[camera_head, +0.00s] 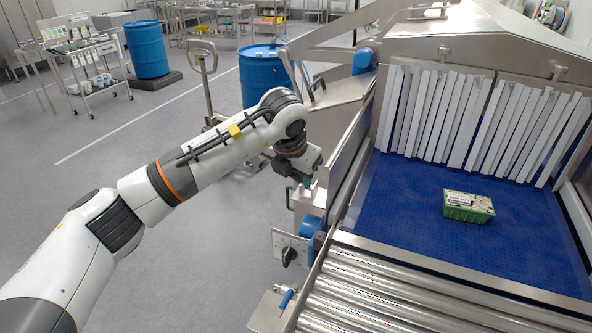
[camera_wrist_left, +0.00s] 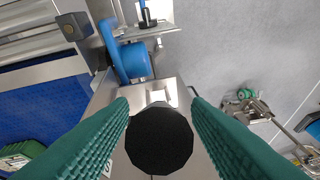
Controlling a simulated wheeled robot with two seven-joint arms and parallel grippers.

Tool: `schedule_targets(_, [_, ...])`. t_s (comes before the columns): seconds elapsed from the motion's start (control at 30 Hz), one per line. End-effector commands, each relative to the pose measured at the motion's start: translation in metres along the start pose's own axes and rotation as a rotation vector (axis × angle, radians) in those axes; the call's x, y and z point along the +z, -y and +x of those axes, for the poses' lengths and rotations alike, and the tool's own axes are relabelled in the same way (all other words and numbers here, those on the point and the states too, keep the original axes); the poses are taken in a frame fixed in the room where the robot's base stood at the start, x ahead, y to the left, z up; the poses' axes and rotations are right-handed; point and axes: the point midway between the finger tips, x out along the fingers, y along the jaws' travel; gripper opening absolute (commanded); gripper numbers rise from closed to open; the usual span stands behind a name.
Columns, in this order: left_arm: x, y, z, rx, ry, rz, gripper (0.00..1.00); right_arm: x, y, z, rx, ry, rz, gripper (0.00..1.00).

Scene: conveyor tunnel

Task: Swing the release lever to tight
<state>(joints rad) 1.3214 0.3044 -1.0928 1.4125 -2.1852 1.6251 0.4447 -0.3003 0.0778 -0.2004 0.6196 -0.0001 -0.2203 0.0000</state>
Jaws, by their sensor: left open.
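My left gripper (camera_head: 306,182) hangs over a steel box (camera_head: 309,203) at the left side of the conveyor. In the left wrist view its green fingers (camera_wrist_left: 159,103) are open, one on each side of a dark, many-sided knob (camera_wrist_left: 160,140). The knob stands in front of the steel housing; whether the fingers touch it I cannot tell. Which handle is the release lever, and any "tight" mark, I cannot make out. My right gripper is out of view.
Beside the box are a blue cylinder (camera_head: 310,226) and a plate with a black rotary knob (camera_head: 289,257). A small blue handle (camera_head: 287,299) sits lower down. Steel rollers (camera_head: 400,295) and the blue belt (camera_head: 400,205), carrying a green-and-white pack (camera_head: 468,206), lie right. Open floor lies left.

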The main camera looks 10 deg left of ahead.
Motion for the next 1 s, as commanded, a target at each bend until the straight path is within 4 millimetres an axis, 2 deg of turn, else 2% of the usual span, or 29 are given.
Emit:
schedule_targets(0.17, [0.0, 0.0, 0.0, 0.0, 0.0, 0.0, 0.43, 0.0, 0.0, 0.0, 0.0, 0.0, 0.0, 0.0])
schedule_targets(0.4, [0.0, 0.0, 0.0, 0.0, 0.0, 0.0, 0.03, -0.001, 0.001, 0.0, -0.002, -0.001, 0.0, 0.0])
schedule_targets(0.43, [0.0, 0.0, 0.0, 0.0, 0.0, 0.0, 0.0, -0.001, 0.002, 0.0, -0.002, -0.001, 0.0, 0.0])
schedule_targets(0.67, [-0.002, 0.0, -0.001, 0.001, 0.007, 0.0, 0.0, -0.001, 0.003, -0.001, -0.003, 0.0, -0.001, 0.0])
schedule_targets(1.0, [-0.023, 0.004, -0.007, 0.027, 0.161, 0.009, 0.0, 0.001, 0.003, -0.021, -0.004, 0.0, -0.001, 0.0])
